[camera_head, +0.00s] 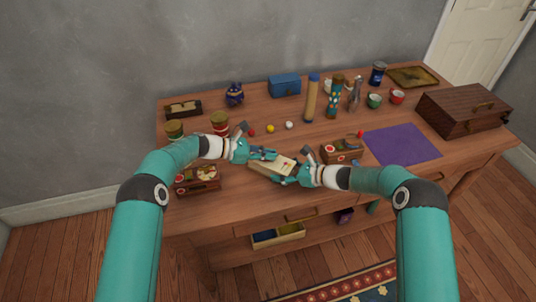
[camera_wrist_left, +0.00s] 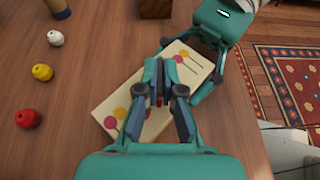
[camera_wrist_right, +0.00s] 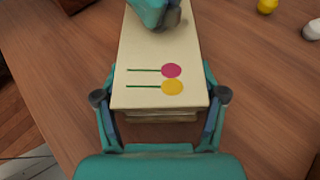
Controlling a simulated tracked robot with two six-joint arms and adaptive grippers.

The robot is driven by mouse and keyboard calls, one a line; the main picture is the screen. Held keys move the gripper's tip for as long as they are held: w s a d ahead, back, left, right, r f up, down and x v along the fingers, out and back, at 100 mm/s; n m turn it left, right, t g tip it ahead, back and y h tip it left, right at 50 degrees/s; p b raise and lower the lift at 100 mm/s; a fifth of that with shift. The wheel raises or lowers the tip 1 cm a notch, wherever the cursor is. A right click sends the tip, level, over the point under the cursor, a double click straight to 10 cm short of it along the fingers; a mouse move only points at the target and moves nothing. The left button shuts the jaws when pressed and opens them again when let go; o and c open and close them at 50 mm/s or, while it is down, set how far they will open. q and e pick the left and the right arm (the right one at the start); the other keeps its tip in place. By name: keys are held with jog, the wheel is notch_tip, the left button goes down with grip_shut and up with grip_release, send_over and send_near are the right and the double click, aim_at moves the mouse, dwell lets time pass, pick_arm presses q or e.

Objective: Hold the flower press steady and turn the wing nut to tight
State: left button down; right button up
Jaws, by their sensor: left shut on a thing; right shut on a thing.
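The flower press (camera_head: 268,166) is a cream block with painted pink and yellow flowers, lying flat near the table's front. In the right wrist view the press (camera_wrist_right: 150,60) runs away from me, and my right gripper (camera_wrist_right: 160,97) is shut across its near end, one finger on each side. My left gripper (camera_wrist_left: 160,95) is over the middle of the press (camera_wrist_left: 110,100), its fingers closed together on the top. The wing nut is hidden between those fingers. The left fingertips also show at the top of the right wrist view.
The table (camera_head: 240,200) holds painted boxes (camera_head: 196,178) and (camera_head: 342,150) on either side of the press. Red, yellow and white small items (camera_head: 270,128) lie behind it. A purple cloth (camera_head: 402,144) and a brown case (camera_head: 463,108) are at the right.

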dwell(0.3)
pick_arm(q)
jog(key=c, duration=1.3)
grip_release()
jog(key=shift+a, duration=0.1)
jog(key=v, duration=1.2)
